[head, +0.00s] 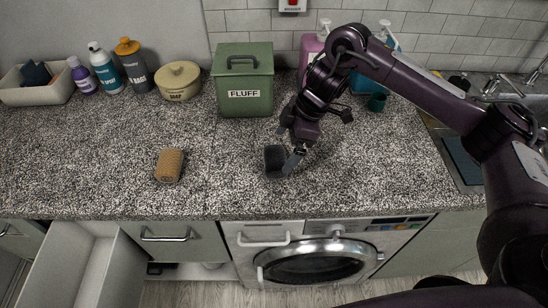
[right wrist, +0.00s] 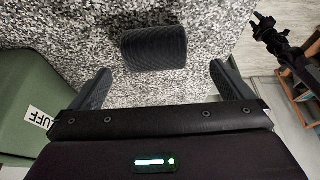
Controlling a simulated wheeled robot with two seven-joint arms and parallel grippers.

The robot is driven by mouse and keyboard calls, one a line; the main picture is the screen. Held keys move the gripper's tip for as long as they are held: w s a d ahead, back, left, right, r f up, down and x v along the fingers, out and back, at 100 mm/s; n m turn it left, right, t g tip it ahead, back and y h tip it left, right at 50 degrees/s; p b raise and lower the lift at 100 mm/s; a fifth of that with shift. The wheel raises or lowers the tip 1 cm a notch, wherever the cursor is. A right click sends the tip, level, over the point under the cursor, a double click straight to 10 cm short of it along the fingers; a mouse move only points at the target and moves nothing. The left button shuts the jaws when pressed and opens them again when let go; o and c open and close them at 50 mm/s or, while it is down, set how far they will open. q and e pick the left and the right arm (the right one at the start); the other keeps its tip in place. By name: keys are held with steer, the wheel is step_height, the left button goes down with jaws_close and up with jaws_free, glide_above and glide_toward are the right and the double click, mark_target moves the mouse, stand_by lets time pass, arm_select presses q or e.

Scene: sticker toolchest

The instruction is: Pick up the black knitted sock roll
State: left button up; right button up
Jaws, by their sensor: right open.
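The black knitted sock roll (head: 275,159) lies on the speckled countertop, just right of the middle in the head view. In the right wrist view the sock roll (right wrist: 153,48) shows its ribbed side, just ahead of the fingertips and centred between them. My right gripper (head: 290,148) is above and beside the roll in the head view, one finger close to its right edge. In the right wrist view the right gripper (right wrist: 155,76) is open, its two fingers spread wider than the roll. Whether a finger touches the roll I cannot tell. My left gripper is not clearly seen.
A tan ribbed roll (head: 169,165) lies to the left on the counter (head: 225,175). A green FLUFF box (head: 244,88), a soap pot (head: 179,82), bottles (head: 105,68) and a bin (head: 38,90) stand along the back. An open drawer (head: 85,265) and washing machine (head: 318,262) are below.

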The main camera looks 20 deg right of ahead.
mark_target(277, 155)
steer(key=x, duration=0.4)
steer(key=p+x, duration=0.1)
steer(key=x, duration=0.1)
steer(key=shift+w+a+f, duration=0.15)
steer(key=shift+w+f, duration=0.2)
steer(key=c, duration=0.9)
steer(key=shift+c, duration=0.6)
steer(key=shift+r, duration=0.15)
